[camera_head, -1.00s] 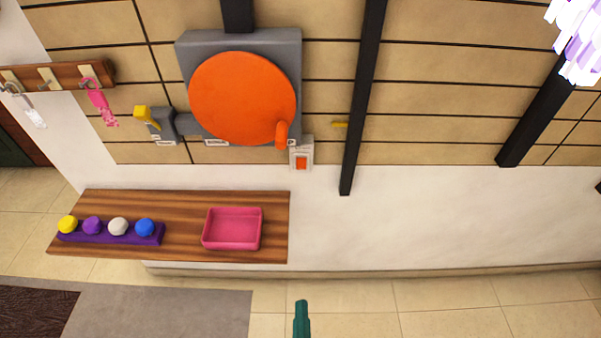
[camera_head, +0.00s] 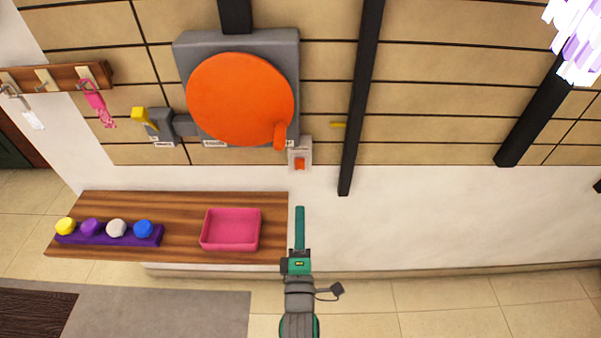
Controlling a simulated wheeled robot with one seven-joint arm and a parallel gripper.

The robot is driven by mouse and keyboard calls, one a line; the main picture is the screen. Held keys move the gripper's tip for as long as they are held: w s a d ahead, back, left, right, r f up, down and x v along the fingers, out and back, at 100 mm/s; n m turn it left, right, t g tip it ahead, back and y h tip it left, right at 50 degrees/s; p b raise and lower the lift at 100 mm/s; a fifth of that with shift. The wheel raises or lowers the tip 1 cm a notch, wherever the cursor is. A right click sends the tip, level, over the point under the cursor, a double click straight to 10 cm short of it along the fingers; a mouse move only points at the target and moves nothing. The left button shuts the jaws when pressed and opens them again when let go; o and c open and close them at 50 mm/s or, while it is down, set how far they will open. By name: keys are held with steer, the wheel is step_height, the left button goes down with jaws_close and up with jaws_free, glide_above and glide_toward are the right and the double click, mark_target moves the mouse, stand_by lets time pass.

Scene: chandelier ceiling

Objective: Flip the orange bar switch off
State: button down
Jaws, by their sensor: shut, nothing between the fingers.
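A small white wall plate with an orange switch (camera_head: 299,164) is on the wall just below the right end of a grey panel. I cannot tell which way this switch is set. Close above it, an orange handle (camera_head: 279,136) sits at the lower right edge of a large orange disc (camera_head: 238,98). My gripper (camera_head: 300,210) is shut and empty, with its green fingers pointing up the picture. In the picture its tips are below the switch plate and apart from it.
A wooden shelf (camera_head: 185,205) at left holds a pink tray (camera_head: 230,248) and a purple rack (camera_head: 110,240) of coloured balls. A yellow lever (camera_head: 140,114) sits left of the disc. A black beam (camera_head: 360,100) runs right of the switch. White wall right of my gripper is clear.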

steer(key=shift+w+a, duration=0.1)
glide_toward(300, 162)
steer(key=w, duration=0.6)
steer(key=shift+w+r, duration=0.25)
steer(key=shift+r, duration=0.1)
steer(key=shift+w+r, duration=0.1)
steer(key=shift+w, duration=0.05)
steer(key=shift+a, duration=0.1)
stand_by(0.4)
steer(key=shift+s, duration=0.25)
steer(key=s+r, duration=0.2)
steer(key=s, duration=1.1)
